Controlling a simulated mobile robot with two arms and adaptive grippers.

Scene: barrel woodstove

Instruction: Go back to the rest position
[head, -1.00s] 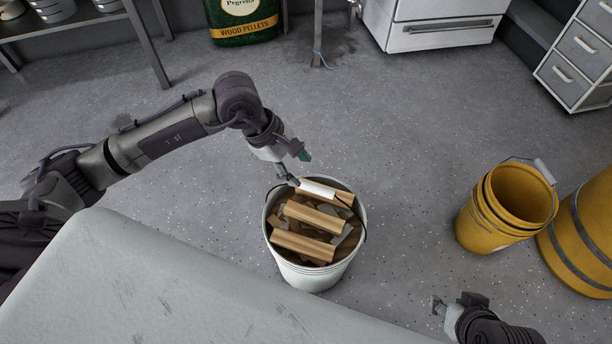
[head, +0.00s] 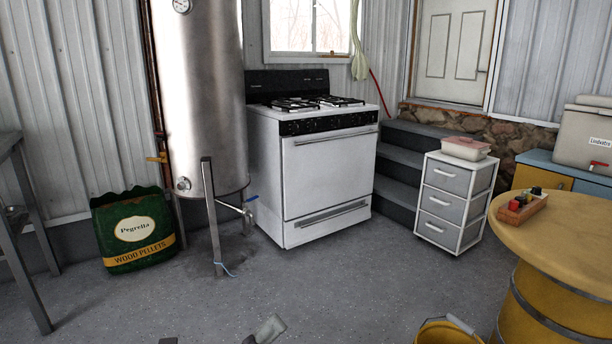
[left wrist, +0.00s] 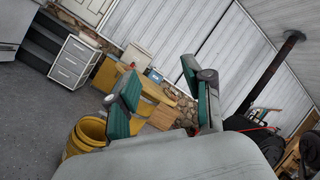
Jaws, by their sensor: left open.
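In the left wrist view my left gripper (left wrist: 160,76) is open, its two green-padded fingers spread wide with nothing between them. The white handle of nothing else is held there. In the head view only small grey and dark pieces of my left arm and gripper (head: 262,333) show at the bottom edge. My right gripper is out of both views now. The white bucket of split wood is also out of view now.
A yellow bucket (head: 447,332) stands beside a yellow barrel table (head: 555,235). A white stove (head: 330,172), a drawer cart (head: 455,200), a steel tank (head: 203,100) and a pellet bag (head: 134,230) stand behind. The grey floor (head: 340,285) between is clear.

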